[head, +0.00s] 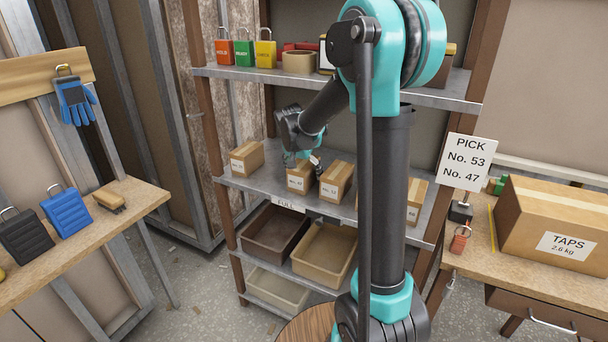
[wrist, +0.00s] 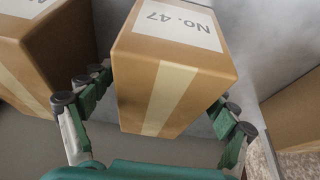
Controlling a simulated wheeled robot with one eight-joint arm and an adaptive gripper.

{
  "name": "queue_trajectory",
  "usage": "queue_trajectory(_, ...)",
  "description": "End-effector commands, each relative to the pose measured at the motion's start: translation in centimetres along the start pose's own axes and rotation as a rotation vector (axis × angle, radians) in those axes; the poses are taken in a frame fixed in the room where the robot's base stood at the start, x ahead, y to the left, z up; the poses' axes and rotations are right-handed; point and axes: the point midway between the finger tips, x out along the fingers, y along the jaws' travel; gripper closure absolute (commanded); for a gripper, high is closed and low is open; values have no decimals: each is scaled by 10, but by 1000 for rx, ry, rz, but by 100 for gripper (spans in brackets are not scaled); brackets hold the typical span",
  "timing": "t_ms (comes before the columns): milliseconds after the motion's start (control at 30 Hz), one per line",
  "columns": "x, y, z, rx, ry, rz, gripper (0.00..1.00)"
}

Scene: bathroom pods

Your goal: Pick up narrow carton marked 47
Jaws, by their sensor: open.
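The narrow carton marked No. 47 (wrist: 185,70) fills the middle of the wrist view, brown with pale tape and a white label. In the head view it appears to be the carton (head: 299,180) under my gripper on the middle shelf. My gripper (wrist: 160,98) is open, with one finger on each side of the carton's near end. The left fingers look close to its side, and the right ones lie near its lower right edge; I cannot tell whether they touch. In the head view my gripper (head: 304,158) is just above the carton, partly hidden by my arm.
Another carton (wrist: 40,50) stands close on the left in the wrist view, with a narrow gap. A further carton (wrist: 298,112) is on the right, farther off. The upper shelf (head: 225,73) hangs above. A sign (head: 467,162) reads "PICK No. 53 No. 47".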

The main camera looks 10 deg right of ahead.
Motion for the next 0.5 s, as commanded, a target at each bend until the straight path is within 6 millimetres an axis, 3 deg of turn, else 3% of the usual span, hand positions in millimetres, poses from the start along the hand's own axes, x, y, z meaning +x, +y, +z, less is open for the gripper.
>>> queue_trajectory(500, 4, 0, 2, 0, 0, 0, 14)
